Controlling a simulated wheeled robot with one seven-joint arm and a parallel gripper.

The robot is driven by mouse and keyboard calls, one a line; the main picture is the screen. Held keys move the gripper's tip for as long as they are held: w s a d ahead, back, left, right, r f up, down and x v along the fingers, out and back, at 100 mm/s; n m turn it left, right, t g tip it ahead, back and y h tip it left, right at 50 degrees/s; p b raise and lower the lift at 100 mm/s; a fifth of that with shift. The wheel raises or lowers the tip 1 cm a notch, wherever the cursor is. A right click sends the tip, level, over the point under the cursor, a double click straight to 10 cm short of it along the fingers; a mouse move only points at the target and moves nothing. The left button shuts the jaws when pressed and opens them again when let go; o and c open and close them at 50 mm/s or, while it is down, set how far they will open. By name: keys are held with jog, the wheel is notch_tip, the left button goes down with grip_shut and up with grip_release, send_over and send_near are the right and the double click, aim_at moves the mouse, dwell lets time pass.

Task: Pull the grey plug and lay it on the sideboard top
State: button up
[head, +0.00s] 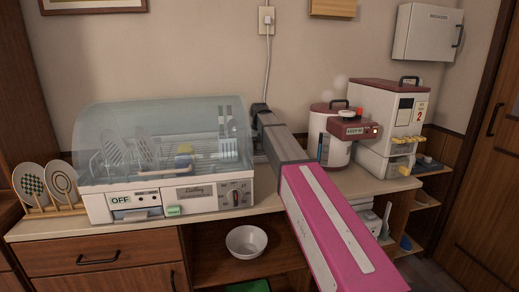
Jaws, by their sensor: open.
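A small grey plug (267,19) sits in the wall outlet plate at the top middle of the head view. A pale cord hangs from it, down behind my gripper. My gripper (258,108) is a dark shape at the far end of my arm, beside the dish dryer's right end and well below the outlet. It is open, with nothing seen in it; its fingertips are partly hidden by my own arm. The sideboard top (385,186) is a pale surface under the dish dryer (165,150) and the appliances at the right.
A plate rack (55,207) stands left of the dryer. A white and red canister (330,135) and a tall dispenser (392,120) stand at the right. A white bowl (247,241) sits on the shelf below. Bare top shows along the front edge.

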aim_at(260, 143)
grip_shut()
jog(key=shift+r, duration=3)
